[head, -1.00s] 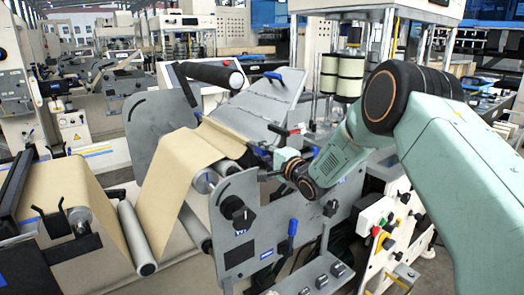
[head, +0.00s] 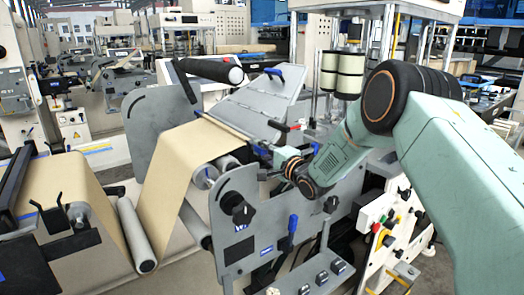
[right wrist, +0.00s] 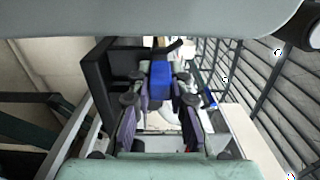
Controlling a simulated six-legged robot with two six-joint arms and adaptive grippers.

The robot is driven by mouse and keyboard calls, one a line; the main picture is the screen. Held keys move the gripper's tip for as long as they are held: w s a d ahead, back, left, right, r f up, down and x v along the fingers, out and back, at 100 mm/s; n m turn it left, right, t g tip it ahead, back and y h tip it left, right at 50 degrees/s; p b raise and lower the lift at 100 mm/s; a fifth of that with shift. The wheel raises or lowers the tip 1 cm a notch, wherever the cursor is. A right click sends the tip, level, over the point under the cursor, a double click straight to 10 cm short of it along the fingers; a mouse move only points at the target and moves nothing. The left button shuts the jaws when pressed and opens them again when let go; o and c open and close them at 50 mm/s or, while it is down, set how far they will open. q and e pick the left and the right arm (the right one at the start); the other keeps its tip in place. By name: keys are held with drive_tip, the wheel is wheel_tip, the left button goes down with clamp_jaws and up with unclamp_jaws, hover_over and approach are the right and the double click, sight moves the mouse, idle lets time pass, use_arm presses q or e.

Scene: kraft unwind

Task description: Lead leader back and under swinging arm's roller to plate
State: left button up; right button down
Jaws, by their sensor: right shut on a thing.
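The tan kraft leader (head: 178,165) rises from the lower rollers and runs over the top toward the grey sloping plate (head: 262,108). Its end lies near the plate's lower edge. My right gripper (head: 272,168) is at the leader's right end, beside the near side plate. In the right wrist view, its fingers (right wrist: 160,115) are shut on a blue piece (right wrist: 160,78), apparently a tab at the leader's end. The exact grip is hidden in the head view. My left gripper is not in view.
The near grey side plate (head: 237,205) with black knobs and a blue lever (head: 292,228) stands close below my right gripper. The far side plate (head: 150,115) is beyond the leader. A control panel (head: 385,225) is under my right arm.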

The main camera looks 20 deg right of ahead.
drive_tip(key=shift+f, duration=0.15)
drive_tip(key=c, duration=1.2)
unclamp_jaws()
drive_tip(key=shift+s, duration=0.15)
drive_tip(key=s, duration=0.4)
drive_tip(key=s+d, duration=0.1)
drive_tip(key=s, duration=0.2)
drive_tip(key=s+d, duration=0.1)
drive_tip(key=s, duration=0.3)
drive_tip(key=shift+s+d, duration=0.15)
drive_tip(key=shift+s, duration=0.15)
